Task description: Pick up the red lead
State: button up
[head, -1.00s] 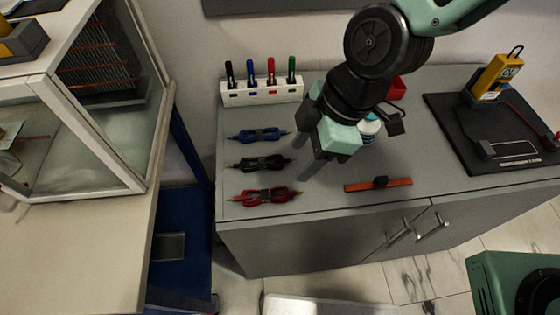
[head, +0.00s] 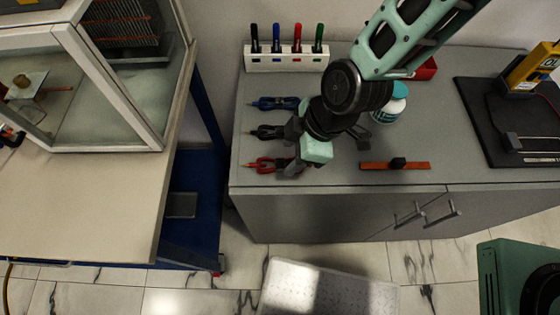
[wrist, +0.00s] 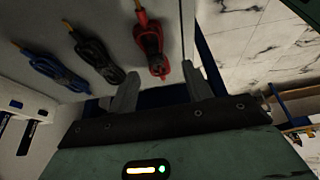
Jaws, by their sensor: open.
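The red lead (head: 262,165) lies coiled on the grey cabinet top near its front left corner, in front of the black lead (head: 266,132) and the blue lead (head: 274,103). My gripper (head: 291,162) is over the right end of the red lead in the head view and hides that end. In the wrist view the red lead (wrist: 149,42) lies ahead of my open gripper (wrist: 158,84), roughly between the lines of its two fingers. Nothing is between the fingers. The gap in height between fingers and lead is hard to tell.
A white pen rack (head: 286,60) stands behind the leads. An orange bar (head: 380,165) with a black knob, a white jar (head: 388,105), a red box (head: 424,70) and a black board (head: 470,125) are to the right. The cabinet's left edge is close to the leads.

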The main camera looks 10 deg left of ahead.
aim_at(280, 163)
jog(key=shift+w+p+x, duration=0.15)
jog(key=shift+p+x, duration=0.2)
jog(key=shift+x, duration=0.95)
jog(key=shift+w+p+x, duration=0.15)
jog(key=shift+p+x, duration=0.15)
jog(key=shift+x, duration=0.95)
jog(key=shift+a, duration=0.1)
jog(key=c, duration=0.9)
